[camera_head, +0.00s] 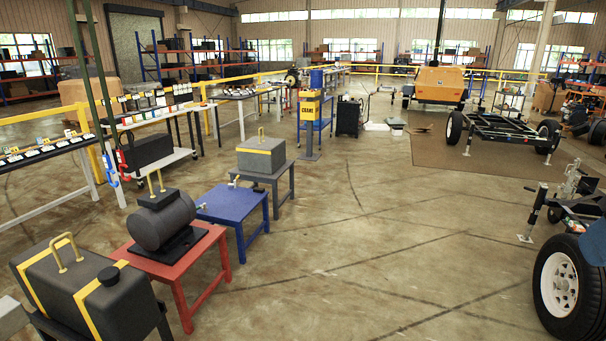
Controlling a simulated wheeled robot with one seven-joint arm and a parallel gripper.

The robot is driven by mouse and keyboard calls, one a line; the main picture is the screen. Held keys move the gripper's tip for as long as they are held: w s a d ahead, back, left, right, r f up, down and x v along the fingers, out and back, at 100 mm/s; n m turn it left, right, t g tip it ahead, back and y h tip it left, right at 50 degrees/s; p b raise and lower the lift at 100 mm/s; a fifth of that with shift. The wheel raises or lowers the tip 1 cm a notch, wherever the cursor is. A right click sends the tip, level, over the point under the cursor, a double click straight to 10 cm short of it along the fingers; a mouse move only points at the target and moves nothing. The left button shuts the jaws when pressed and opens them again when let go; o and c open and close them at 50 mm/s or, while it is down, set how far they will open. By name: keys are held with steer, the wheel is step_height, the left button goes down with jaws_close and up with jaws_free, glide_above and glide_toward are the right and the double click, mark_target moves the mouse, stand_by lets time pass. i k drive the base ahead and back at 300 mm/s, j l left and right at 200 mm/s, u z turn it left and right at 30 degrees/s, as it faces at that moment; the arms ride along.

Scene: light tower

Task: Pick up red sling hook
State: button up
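The red sling hook (123,165) hangs at the left, at the lower end of one of two long dark green slings (105,80). A blue hook (110,171) hangs close beside it on its left. Both are small in the picture, and their exact shape is hard to make out. They hang in front of the parts tables and above the floor. My gripper is not in view.
A red table (205,262) bearing a dark cylindrical tank (163,222), a blue table (235,204) and a grey box (261,156) on a stand line the left. A black tank with yellow straps (60,290) is nearest. Open floor (380,230) lies mid-picture; a wheel (562,285) stands right.

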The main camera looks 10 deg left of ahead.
mark_target(120, 157)
steer(key=i+l, duration=0.1)
steer(key=i, duration=0.45)
steer(key=i+l+u, duration=0.1)
steer(key=i, duration=0.5)
steer(key=i+l, duration=0.1)
steer(key=i, duration=0.45)
steer(key=i+j+u, duration=0.25)
steer(key=i+u, duration=0.15)
steer(key=i, duration=0.3)
steer(key=i+u, duration=0.45)
steer(key=i, duration=0.3)
steer(key=i+l+u, duration=0.25)
steer(key=i+u, duration=0.15)
steer(key=i, duration=0.3)
steer(key=i+j+u, duration=0.1)
steer(key=i+u, duration=0.7)
steer(key=i, duration=0.15)
steer(key=i+l+u, duration=0.25)
steer(key=i+u, duration=0.2)
